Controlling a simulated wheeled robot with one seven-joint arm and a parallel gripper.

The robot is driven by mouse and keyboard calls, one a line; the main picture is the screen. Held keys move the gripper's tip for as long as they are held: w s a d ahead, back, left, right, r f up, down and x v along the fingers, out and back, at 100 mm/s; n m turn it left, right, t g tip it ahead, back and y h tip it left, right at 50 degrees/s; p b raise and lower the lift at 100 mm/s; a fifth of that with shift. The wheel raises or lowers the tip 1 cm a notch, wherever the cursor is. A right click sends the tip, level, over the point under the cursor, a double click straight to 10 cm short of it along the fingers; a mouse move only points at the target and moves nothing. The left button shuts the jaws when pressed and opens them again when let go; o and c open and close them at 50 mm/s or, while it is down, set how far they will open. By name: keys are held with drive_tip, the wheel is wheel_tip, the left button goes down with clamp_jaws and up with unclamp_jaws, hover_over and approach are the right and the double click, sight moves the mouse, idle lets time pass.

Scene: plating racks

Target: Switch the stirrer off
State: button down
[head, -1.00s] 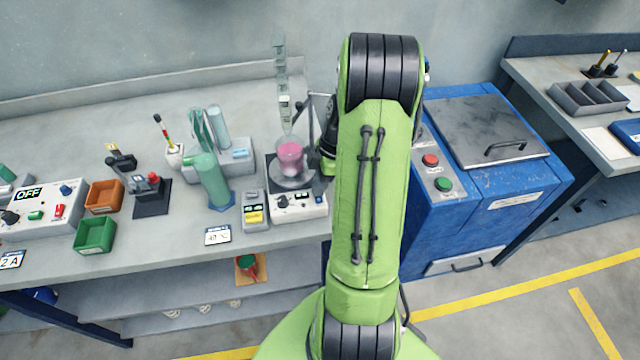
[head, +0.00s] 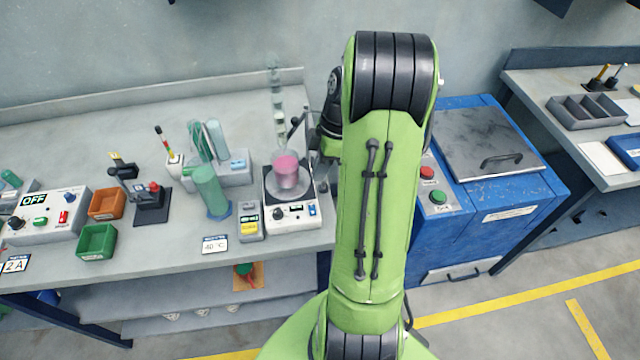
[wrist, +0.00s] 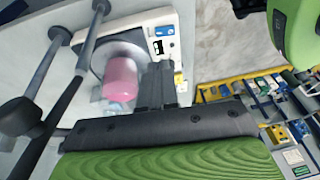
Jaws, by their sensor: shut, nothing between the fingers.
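The stirrer (head: 290,213) is a white box on the bench with a dark round top plate, a black knob and a blue switch (head: 312,210) on its front panel. A beaker of pink liquid (head: 286,172) stands on the plate. In the wrist view the stirrer's panel (wrist: 180,50) is at the top, with the blue switch (wrist: 165,31) at its upper edge and the beaker (wrist: 121,80) to the left. My gripper (wrist: 160,68) is shut and empty. Its tips appear just below the panel; I cannot tell whether they touch. The head view mostly hides the gripper behind my arm.
A stand rod (wrist: 75,70) rises beside the stirrer. A small grey meter (head: 250,222) with a yellow label is at its left. A blue cabinet (head: 490,190) stands right of the bench.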

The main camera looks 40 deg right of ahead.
drive_tip(key=v, duration=0.4)
drive_tip(key=shift+w+r+p, duration=0.15)
drive_tip(key=shift+r+p, duration=0.05)
drive_tip(key=shift+p, duration=0.1)
drive_tip(key=shift+d, duration=0.1)
